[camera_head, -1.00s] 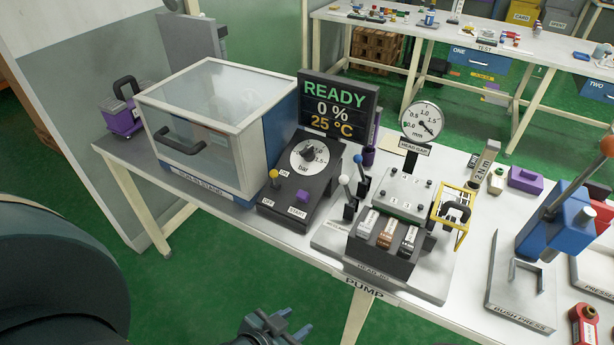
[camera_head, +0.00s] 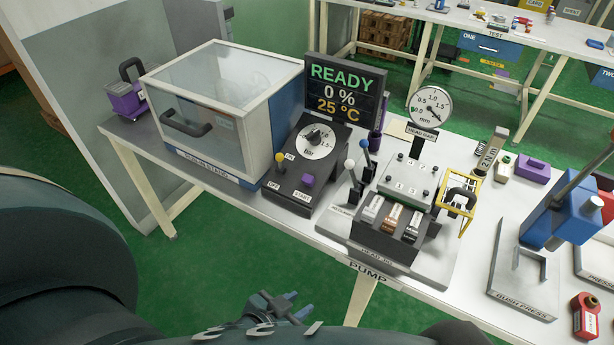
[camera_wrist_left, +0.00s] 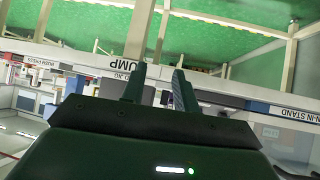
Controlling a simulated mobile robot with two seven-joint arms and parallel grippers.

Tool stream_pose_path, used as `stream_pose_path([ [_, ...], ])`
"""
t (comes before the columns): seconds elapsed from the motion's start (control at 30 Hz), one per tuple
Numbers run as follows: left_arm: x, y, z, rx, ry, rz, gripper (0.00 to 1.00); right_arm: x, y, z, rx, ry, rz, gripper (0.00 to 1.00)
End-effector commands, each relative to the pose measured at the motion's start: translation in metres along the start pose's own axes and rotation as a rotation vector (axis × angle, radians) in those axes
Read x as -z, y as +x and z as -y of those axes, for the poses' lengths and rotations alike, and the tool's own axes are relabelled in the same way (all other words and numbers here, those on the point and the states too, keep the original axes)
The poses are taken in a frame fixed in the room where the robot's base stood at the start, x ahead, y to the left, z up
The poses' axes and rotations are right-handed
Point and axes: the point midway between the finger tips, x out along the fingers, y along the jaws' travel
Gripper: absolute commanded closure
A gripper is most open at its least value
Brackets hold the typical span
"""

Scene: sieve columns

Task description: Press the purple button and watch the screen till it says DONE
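The purple button (camera_head: 308,180), marked START, sits on the front right of a dark control box (camera_head: 305,165) with a round bar dial (camera_head: 315,141). The screen (camera_head: 340,90) behind it reads READY, 0 % and 25 °C. My left gripper (camera_head: 290,305) is below and in front of the bench edge, well short of the button. In the left wrist view its two fingers (camera_wrist_left: 158,88) stand apart with nothing between them. The button is not clearly visible in that view. My right gripper is not in view.
A glass-fronted run-in stand (camera_head: 220,110) is left of the control box. Green floor is clear before the bench.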

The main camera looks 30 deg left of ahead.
Motion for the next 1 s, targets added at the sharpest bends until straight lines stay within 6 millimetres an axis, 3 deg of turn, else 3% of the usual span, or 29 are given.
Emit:
stream_pose_path([
  [0.37, 0.0003, 0.0000, 0.0000, 0.000, 0.000, -0.001, 1.00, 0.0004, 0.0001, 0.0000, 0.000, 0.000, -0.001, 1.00],
  [1.0, 0.0005, -0.0001, -0.0001, 0.000, 0.000, -0.001, 1.00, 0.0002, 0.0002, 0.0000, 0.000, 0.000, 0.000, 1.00],
])
